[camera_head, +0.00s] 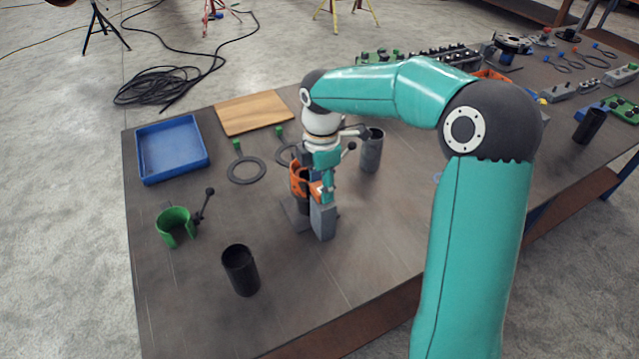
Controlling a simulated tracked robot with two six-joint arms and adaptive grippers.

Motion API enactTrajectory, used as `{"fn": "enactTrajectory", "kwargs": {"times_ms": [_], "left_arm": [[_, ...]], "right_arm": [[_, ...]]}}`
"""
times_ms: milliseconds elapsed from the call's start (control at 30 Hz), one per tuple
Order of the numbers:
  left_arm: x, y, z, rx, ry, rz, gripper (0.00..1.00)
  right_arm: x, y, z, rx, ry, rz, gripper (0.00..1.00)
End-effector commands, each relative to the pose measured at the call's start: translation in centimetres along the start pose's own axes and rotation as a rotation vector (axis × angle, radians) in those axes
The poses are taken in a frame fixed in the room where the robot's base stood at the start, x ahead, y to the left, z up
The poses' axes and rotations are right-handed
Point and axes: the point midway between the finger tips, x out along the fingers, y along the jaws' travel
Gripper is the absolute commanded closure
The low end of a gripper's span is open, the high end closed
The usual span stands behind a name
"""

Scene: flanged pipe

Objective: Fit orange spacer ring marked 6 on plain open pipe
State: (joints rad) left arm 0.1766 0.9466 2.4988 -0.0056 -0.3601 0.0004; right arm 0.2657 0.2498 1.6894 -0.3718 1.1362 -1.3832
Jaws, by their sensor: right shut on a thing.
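My right gripper (324,190) reaches down over the middle of the table and is shut on an orange curved part (299,182), which I take to be the orange spacer ring. Its mark cannot be read, and the gripper hides part of it. The orange part is beside or around a dark upright piece over a grey block (322,222); I cannot tell which. A black open pipe (240,275) stands upright at the front left. A grey open pipe (372,155) stands just right of the gripper. I cannot tell which is the plain one. My left gripper is not in view.
A green open collar (175,225) with a black-knobbed lever stands at the left. A flat dark ring (246,169) with a green tab, a wooden board (252,112) and a blue tray (173,178) lie behind. Tools crowd the far right.

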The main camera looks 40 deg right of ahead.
Motion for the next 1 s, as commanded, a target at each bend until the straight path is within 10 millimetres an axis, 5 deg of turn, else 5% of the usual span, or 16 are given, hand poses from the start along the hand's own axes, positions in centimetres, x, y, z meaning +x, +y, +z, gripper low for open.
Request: {"fn": "enactTrajectory", "kwargs": {"times_ms": [367,400,533,1000], "left_arm": [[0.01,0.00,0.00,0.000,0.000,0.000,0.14],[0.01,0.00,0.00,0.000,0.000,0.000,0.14],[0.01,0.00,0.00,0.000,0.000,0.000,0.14],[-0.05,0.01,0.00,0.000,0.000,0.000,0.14]], "right_arm": [[0.01,0.01,0.00,0.000,0.000,0.000,0.92],[0.01,0.01,0.00,0.000,0.000,0.000,0.47],[0.01,0.01,0.00,0.000,0.000,0.000,0.26],[-0.87,0.10,0.00,0.000,0.000,0.003,0.25]]}}
